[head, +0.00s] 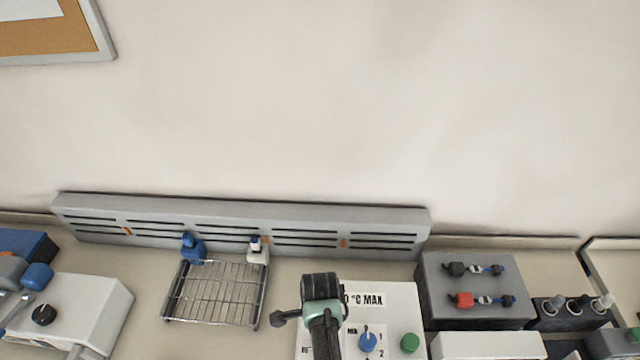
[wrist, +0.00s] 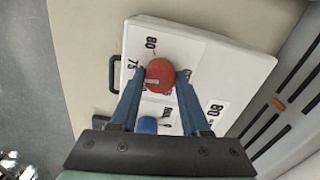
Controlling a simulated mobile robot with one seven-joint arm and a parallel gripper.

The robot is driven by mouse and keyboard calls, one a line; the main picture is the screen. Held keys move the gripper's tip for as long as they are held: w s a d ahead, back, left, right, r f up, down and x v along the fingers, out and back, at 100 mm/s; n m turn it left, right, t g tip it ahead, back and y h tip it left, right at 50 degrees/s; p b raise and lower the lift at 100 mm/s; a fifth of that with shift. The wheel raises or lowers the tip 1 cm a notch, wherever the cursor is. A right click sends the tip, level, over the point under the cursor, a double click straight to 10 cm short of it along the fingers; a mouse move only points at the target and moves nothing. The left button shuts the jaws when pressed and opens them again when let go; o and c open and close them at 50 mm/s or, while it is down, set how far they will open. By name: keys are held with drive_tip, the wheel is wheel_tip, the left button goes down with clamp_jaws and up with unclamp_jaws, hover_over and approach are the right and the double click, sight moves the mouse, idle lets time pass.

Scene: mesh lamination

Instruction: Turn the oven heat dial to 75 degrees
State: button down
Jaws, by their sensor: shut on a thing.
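The oven's white control panel (wrist: 215,70) fills the middle of the wrist view. The red heat dial (wrist: 159,82) sits on it, between the two blue fingers of my gripper (wrist: 161,73), which is shut on the dial's sides. Printed labels 80 (wrist: 151,44) and 75 (wrist: 132,64) stand beside the dial. A small pale mark shows on the dial, but I cannot tell which number it lines up with. In the head view the panel (head: 388,302) is at bottom centre, and my arm hides the dial.
A blue knob (wrist: 147,125) lies close to the dial; it also shows in the head view (head: 367,342), next to a green button (head: 410,342). A wire rack (head: 215,292) is left, a grey box with connectors (head: 440,300) right. A slotted grey rail (head: 240,222) runs behind.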

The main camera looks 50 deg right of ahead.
drive_tip(key=shift+m, duration=0.6)
drive_tip(key=shift+c, duration=1.9)
unclamp_jaws()
drive_tip(key=shift+r, duration=0.1)
wheel_tip(320, 180, up, 13)
drive_tip(key=b, duration=0.2)
drive_tip(key=shift+b, duration=0.3)
